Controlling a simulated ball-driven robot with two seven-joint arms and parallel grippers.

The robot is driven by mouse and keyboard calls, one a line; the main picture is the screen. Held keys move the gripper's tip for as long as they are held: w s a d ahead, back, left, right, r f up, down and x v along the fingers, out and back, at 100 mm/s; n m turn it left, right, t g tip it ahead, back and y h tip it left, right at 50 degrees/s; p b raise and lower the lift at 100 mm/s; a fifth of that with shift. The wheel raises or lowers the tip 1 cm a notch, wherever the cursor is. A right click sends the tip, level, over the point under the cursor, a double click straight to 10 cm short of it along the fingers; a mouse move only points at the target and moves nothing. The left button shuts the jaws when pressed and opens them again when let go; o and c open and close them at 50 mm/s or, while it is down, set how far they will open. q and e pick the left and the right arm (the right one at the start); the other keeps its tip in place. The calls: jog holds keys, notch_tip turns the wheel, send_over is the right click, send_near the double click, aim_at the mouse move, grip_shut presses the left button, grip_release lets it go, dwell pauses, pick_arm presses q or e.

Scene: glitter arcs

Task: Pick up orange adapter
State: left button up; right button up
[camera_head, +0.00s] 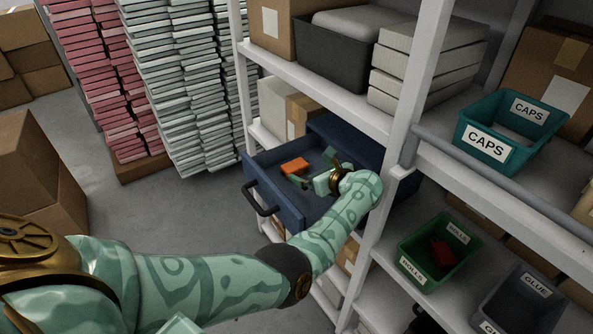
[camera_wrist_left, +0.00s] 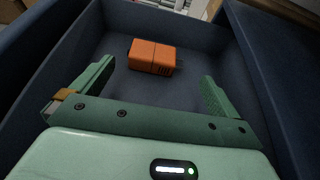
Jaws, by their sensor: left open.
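The orange adapter (camera_head: 294,166) lies in an open dark blue drawer (camera_head: 300,214) in the head view. In the left wrist view the adapter (camera_wrist_left: 152,56) rests on the drawer floor, beyond the fingertips and a little left of centre. My left gripper (camera_head: 308,172) reaches into the drawer with its green fingers spread. In the left wrist view this gripper (camera_wrist_left: 158,74) is open, with nothing between its fingers. The adapter looks apart from both fingers. My right gripper is not in view.
The drawer's walls and dark handle (camera_head: 262,202) surround the hand's space. A white shelf post (camera_head: 398,135) stands close right of the arm. A teal CAPS bin (camera_head: 511,130) and green ROLLS bin (camera_head: 438,250) sit on shelves. Open floor (camera_head: 150,215) lies left.

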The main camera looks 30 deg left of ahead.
aim_at(300, 165)
pick_arm(q)
jog(key=shift+w+a, duration=0.1)
jog(key=shift+a, duration=0.25)
jog(key=b+x, duration=0.2)
jog(key=x, duration=0.4)
jog(key=shift+f, duration=0.1)
jog(key=shift+c, duration=1.2)
jog(key=c, duration=0.7)
